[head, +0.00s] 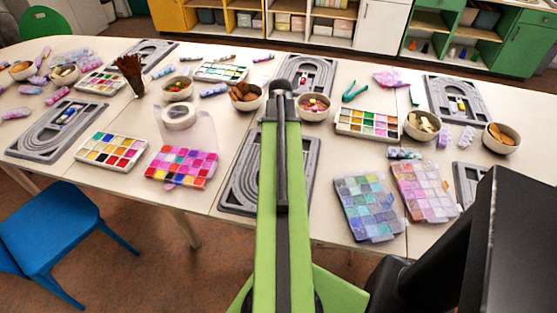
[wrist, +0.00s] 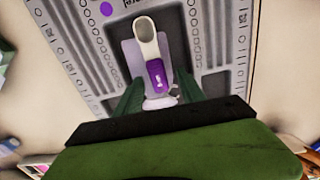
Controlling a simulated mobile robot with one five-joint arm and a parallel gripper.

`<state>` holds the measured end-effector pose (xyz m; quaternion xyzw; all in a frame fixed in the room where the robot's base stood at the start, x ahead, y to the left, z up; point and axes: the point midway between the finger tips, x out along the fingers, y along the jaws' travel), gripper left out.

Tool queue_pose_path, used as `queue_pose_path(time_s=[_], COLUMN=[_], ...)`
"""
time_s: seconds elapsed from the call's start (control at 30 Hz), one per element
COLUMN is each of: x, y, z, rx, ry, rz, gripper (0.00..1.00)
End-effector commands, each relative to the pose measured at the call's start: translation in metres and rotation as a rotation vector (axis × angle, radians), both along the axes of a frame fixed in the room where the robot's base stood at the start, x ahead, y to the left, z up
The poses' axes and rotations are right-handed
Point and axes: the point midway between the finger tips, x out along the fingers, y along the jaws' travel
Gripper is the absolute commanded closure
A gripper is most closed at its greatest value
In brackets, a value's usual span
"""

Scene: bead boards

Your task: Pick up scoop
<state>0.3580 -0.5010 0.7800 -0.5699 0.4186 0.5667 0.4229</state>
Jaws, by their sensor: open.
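The scoop (wrist: 157,75) lies on a grey bead board (wrist: 88,50) in the wrist view. It has a pale, rounded, hollow end at the top, a purple middle part and a whitish round end nearest me. My gripper (wrist: 160,92) is open, with one dark green finger on each side of the scoop's near end. I cannot tell whether the fingers touch it. A dark bar and green body of my gripper fill the bottom of the wrist view. In the head view my arm hides the fingers, and I cannot make out the scoop there.
In the head view, the long pale table (head: 225,120) is crowded with bead trays, bowls and grey boards. A bowl of brown pieces (head: 246,96) and a bowl of colourful beads (head: 314,106) flank my arm's end. A blue chair (head: 60,235) stands at the front left.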

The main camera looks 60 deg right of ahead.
Motion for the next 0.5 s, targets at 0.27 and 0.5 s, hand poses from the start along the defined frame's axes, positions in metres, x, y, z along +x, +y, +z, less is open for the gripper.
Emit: queue_pose_path(time_s=[0.27,0.5], x=[-0.0003,-0.0005], y=[-0.0002,-0.0002], z=[0.0022,0.0022], rx=[0.0,0.0], ry=[0.0,0.0], rz=[-0.001,-0.001], gripper=[0.69,1.0])
